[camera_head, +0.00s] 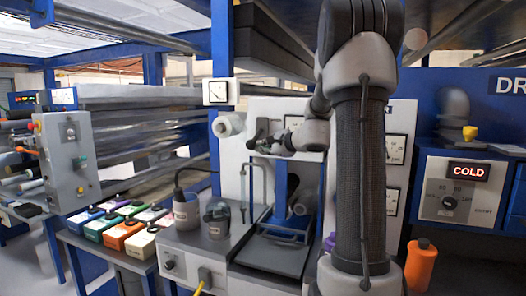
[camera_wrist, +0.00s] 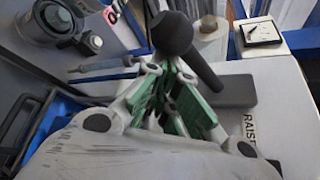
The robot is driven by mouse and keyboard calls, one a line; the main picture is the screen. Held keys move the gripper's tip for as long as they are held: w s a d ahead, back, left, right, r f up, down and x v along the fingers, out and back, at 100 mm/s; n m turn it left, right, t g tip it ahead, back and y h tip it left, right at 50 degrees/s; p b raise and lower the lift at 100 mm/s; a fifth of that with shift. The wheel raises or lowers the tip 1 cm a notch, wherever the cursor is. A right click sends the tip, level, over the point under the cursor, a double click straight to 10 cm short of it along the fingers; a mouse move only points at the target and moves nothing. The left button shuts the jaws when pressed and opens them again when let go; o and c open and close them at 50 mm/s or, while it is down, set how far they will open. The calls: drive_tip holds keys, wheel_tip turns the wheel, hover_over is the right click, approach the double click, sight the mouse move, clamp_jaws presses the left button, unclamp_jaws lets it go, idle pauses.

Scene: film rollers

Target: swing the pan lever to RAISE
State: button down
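The pan lever has a round black knob (camera_wrist: 172,33) and a dark handle running down to the right in the wrist view. A label reading RAISE (camera_wrist: 250,128) is on the pale panel to its lower right. My gripper (camera_wrist: 168,85) has green-padded fingers with a gap between them. The tips are close to the knob and partly overlap the lever; I cannot tell whether they touch it. In the head view the dark lever (camera_head: 262,130) shows at the pale panel, with my gripper (camera_head: 268,146) just below it. My fingers hide part of the handle.
A white gauge (camera_wrist: 262,32) is at the upper right of the wrist view. A grey pot (camera_head: 217,215) and a beaker-like container (camera_head: 186,210) stand on the bench left of the panel. Coloured boxes (camera_head: 125,233) lie farther left. An orange bottle (camera_head: 420,265) stands at right.

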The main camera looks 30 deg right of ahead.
sight(254, 140)
drive_tip(key=r+m, duration=0.1)
drive_tip(key=a+r+m+g+y, duration=0.1)
drive_tip(key=r, duration=0.1)
drive_tip(key=s+r+m+g, duration=0.1)
drive_tip(key=shift+a+r+y, duration=0.2)
drive_tip(key=shift+r+y, duration=0.05)
drive_tip(key=shift+y, duration=0.15)
drive_tip(key=shift+r+m+g+y, duration=0.3)
drive_tip(key=shift+r+m+g, duration=0.15)
drive_tip(key=shift+r, duration=0.45)
drive_tip(key=shift+r+m+g+y, duration=0.35)
drive_tip(key=shift+r+m, duration=0.1)
drive_tip(key=shift+r, duration=0.4)
drive_tip(key=shift+r, duration=0.1)
